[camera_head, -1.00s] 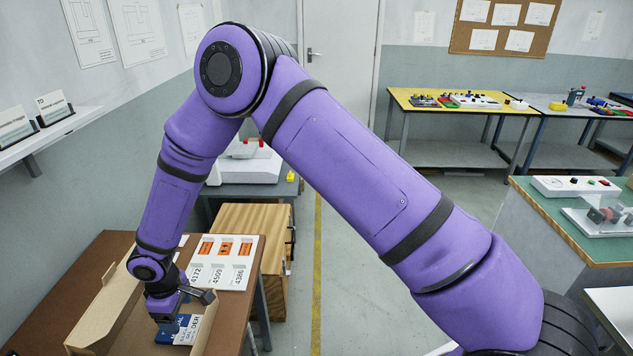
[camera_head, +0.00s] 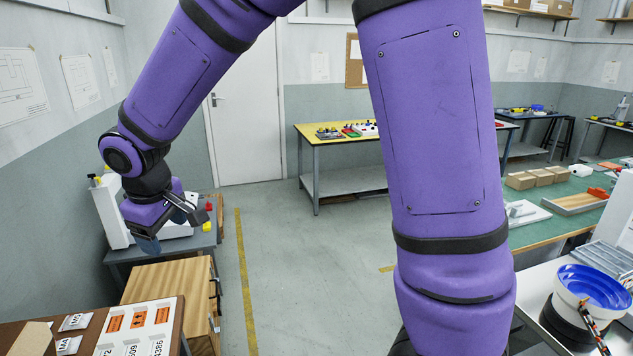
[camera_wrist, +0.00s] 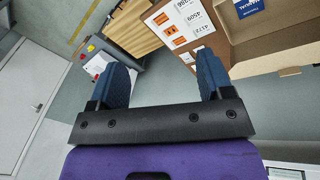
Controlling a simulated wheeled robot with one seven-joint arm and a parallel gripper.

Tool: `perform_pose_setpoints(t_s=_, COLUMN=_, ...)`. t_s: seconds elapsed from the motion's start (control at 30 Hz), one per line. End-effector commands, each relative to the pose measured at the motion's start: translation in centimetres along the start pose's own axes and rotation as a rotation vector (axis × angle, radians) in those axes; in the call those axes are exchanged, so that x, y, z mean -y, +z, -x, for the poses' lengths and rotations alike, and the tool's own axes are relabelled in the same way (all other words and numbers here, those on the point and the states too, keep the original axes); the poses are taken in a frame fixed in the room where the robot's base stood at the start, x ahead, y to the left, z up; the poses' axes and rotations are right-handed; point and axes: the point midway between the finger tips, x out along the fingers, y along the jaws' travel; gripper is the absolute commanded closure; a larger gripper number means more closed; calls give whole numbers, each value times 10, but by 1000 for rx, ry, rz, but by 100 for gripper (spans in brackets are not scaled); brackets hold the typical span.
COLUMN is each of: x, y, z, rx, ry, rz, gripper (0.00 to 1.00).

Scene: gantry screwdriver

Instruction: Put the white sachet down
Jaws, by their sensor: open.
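My gripper (camera_head: 174,228) hangs at the left of the head view, above the floor and in front of a grey bench. In the wrist view its two blue fingers (camera_wrist: 163,78) are wide apart with nothing between them. An open cardboard carton (camera_wrist: 265,72) lies at the upper right of the wrist view, apart from the fingers; a corner of it (camera_head: 32,340) shows at the lower left of the head view. A blue printed item (camera_wrist: 248,8) lies inside it. I cannot make out the white sachet for certain; much of the carton's inside is out of frame.
Small white labelled packets (camera_head: 75,322) and a white card with orange labels (camera_head: 138,325) are on the brown table. A wooden cabinet (camera_head: 165,290) stands beyond it. A white machine (camera_head: 112,212) stands on the grey bench (camera_head: 190,243).

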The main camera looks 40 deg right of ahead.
Motion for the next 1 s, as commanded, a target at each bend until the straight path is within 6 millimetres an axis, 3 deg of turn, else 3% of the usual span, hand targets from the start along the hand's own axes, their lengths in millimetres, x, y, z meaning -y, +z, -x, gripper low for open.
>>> perform_pose_setpoints(t_s=0.03, x=-12, y=14, z=18, rx=-12, ry=12, rz=-38, gripper=27)
perform_pose_setpoints(t_s=0.2, x=-37, y=64, z=63, rx=-39, ry=32, rz=-162, gripper=27)
perform_pose_setpoints(t_s=0.5, x=-57, y=159, z=125, rx=-103, ry=44, rz=-379, gripper=27)
perform_pose_setpoints(t_s=0.8, x=-45, y=248, z=159, rx=-188, ry=26, rz=-578, gripper=27)
perform_pose_setpoints(t_s=1.0, x=-33, y=282, z=166, rx=-230, ry=8, rz=-655, gripper=27)
